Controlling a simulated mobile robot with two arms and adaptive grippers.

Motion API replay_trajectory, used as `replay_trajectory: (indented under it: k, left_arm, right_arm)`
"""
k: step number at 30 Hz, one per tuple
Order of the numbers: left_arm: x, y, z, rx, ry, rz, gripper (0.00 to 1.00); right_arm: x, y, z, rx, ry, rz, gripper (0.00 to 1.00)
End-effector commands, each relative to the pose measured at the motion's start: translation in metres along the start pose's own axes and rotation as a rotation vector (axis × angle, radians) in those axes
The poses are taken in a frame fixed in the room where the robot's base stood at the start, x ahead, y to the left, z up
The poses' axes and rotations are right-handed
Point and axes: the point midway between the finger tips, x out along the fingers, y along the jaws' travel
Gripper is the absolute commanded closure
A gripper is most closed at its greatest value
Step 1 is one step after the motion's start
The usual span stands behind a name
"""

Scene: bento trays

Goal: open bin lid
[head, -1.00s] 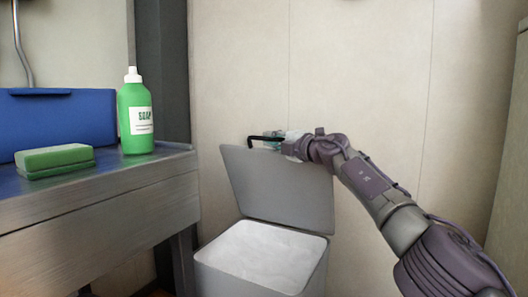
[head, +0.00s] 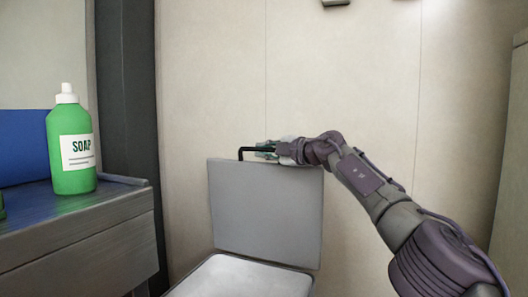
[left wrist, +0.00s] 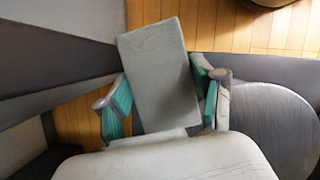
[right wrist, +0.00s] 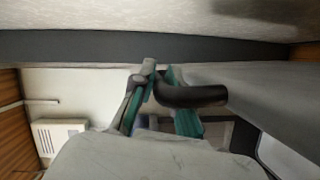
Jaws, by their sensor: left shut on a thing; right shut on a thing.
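The bin's grey lid (head: 265,208) stands raised, close to upright, at the back of the bin (head: 235,280) in the head view. The bin's white inside shows below it. A black handle (head: 242,153) sticks up at the lid's top edge. My right gripper (head: 267,150) is shut on this handle. In the right wrist view the dark handle (right wrist: 190,96) runs between the fingers (right wrist: 155,90). My left gripper (left wrist: 163,95) is outside the head view. In the left wrist view it is shut on a light grey slab-like block (left wrist: 160,75).
A green soap bottle (head: 72,145) stands on a metal counter (head: 90,225) at the left. A blue panel (head: 22,145) is behind it. A pale wall (head: 375,110) rises behind the bin. Wooden floor (left wrist: 210,28) shows in the left wrist view.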

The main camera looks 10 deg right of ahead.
Motion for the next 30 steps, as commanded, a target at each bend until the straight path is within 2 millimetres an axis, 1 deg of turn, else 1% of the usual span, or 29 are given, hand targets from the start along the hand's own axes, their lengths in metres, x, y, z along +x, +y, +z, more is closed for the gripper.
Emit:
replay_trajectory:
  k: [3, 4, 8, 20, 26, 30]
  left_arm:
    - [0.0, 0.0, 0.0, 0.0, 0.0, 0.0, 0.66]
    - [0.0, 0.0, 0.0, 0.0, 0.0, 0.0, 0.66]
    - [0.0, 0.0, 0.0, 0.0, 0.0, 0.0, 0.66]
    - [0.0, 0.0, 0.0, 0.0, 0.0, 0.0, 0.66]
    - [0.0, 0.0, 0.0, 0.0, 0.0, 0.0, 0.66]
    - [0.0, 0.0, 0.0, 0.0, 0.0, 0.0, 0.66]
  right_arm:
    - [0.001, -0.002, -0.001, 0.0, 0.004, -0.003, 1.0]
    - [0.001, -0.002, -0.001, 0.0, 0.004, -0.003, 0.83]
    - [0.001, -0.001, -0.001, 0.0, 0.003, -0.002, 0.61]
    - [-0.001, 0.0, 0.001, -0.001, 0.0, 0.0, 0.61]
    - [-0.012, 0.003, 0.002, -0.004, -0.002, 0.002, 0.61]
    - [-0.025, 0.002, 0.002, -0.005, -0.001, 0.001, 0.61]
